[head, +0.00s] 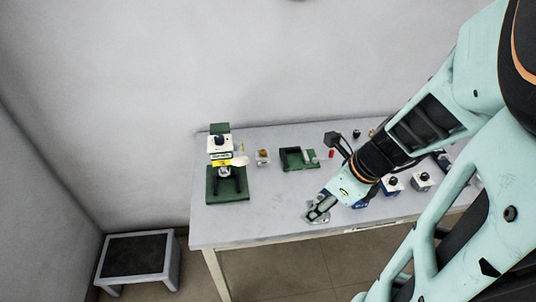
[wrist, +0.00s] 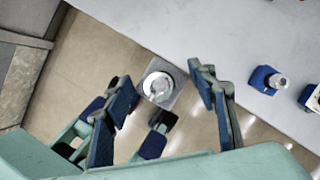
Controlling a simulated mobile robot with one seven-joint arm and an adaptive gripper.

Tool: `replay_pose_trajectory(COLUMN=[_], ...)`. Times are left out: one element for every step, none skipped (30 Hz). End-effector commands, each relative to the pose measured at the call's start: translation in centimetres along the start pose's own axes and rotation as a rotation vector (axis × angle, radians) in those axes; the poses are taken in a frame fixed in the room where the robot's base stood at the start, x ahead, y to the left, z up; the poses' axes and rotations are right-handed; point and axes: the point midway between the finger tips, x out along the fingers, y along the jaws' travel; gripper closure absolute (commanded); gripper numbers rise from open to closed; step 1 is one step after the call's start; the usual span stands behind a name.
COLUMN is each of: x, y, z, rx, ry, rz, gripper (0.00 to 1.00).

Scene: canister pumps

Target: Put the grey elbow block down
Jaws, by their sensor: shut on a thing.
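My gripper (head: 320,207) is low near the front edge of the table in the head view. It is shut on the grey elbow block (head: 313,217), which is partly hidden by the fingers there. In the wrist view the block (wrist: 174,99) is a grey square piece with a round silvery part on top, between the fingertips of my gripper (wrist: 163,84). There it shows against the floor beside the table's edge. I cannot tell whether its underside touches the table.
The pale table (head: 265,215) has clear room left of my gripper. A green stand (head: 228,197) with a white-topped unit is at the left, and a green tray (head: 300,166) is behind. Blue-and-white blocks (head: 392,185) stand to the right. A low step stool (head: 138,257) is on the floor.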

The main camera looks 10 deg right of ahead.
Motion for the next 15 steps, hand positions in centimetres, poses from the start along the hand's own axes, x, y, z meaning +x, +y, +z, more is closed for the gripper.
replay_pose_trajectory(x=[0.1,0.1,0.1,0.1,0.2,0.4,0.6,0.9,1.5,2.0,2.5,3.1,3.7,4.2,4.8], y=[0.2,0.3,0.3,0.4,0.4,0.3,0.2,0.1,-0.2,-0.3,-0.6,-1.0,-1.2,-1.4,-1.8], z=[-0.2,-0.2,-0.3,-0.3,-0.3,-0.1,0.0,0.3,0.7,1.1,1.5,2.1,2.5,3.0,3.6], rx=[-0.003,-0.005,-0.007,-0.009,-0.01,-0.011,-0.011,-0.012,-0.013,-0.013,-0.012,-0.013,-0.012,-0.012,-0.012], ry=[0.0,0.0,0.001,0.001,0.002,0.002,0.003,0.003,0.004,0.004,0.004,0.005,0.005,0.004,0.004], rz=[0.001,0.002,0.004,0.004,0.005,0.006,0.007,0.007,0.008,0.009,0.009,0.008,0.009,0.009,0.009], gripper=[0.76,0.76,0.76,0.76,0.76,0.76,0.76,0.76,0.76,0.76,0.76,0.76,0.76,0.76,0.76])
